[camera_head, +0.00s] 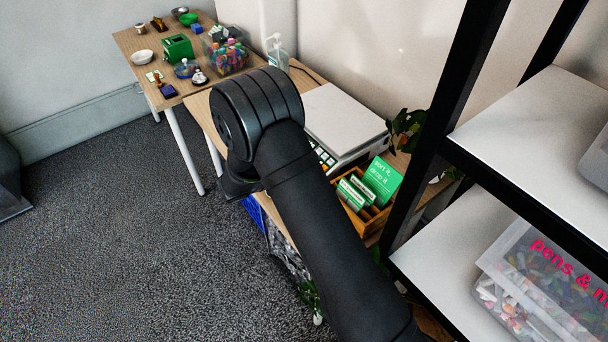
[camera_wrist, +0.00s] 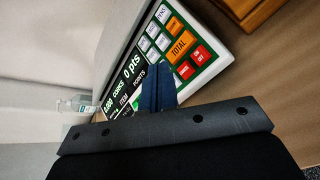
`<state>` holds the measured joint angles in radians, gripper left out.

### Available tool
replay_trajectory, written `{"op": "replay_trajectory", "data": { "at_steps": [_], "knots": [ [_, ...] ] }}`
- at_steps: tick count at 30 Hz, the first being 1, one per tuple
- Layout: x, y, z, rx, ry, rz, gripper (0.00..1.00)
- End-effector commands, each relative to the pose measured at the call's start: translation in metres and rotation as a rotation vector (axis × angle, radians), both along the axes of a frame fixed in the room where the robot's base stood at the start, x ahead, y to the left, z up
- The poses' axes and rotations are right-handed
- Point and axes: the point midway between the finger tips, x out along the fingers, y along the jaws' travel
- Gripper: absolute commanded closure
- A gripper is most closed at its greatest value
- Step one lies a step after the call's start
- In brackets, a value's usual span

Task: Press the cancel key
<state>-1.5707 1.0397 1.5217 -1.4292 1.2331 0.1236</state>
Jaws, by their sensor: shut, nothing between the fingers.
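A white weighing scale (camera_head: 345,112) stands on the near table, its keypad edge partly hidden behind my arm in the head view. In the wrist view its sloping panel has a dark display (camera_wrist: 117,92), white keys, an orange TOTAL key (camera_wrist: 180,45) and two red keys. One red key (camera_wrist: 199,55) reads ON OFF. The other red key (camera_wrist: 185,70) sits beside it, nearer my fingers; its small lettering is unclear. My gripper (camera_wrist: 156,72) is shut and empty, its dark blue fingers over the panel between display and red keys. Contact with the panel cannot be told.
A wooden box of green cards (camera_head: 362,205) stands close beside the scale. A sanitizer bottle (camera_head: 278,52) stands behind it. A dark-framed shelf (camera_head: 480,190) rises at the right. Another table (camera_head: 150,45) holds stamps, bowls and a clear tub of colourful items.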

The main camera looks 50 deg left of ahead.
Motion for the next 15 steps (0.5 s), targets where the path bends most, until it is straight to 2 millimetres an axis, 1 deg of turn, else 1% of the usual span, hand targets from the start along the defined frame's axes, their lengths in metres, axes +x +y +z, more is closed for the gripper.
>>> {"op": "replay_trajectory", "data": {
  "at_steps": [3, 6, 15],
  "knots": [
    [0.005, 0.0, -0.012, 0.0, 0.0, 0.0, 1.0],
    [0.008, 0.0, -0.018, 0.0, 0.001, 0.001, 1.0],
    [0.01, 0.0, -0.022, 0.001, 0.0, 0.001, 1.0]
  ]
}}
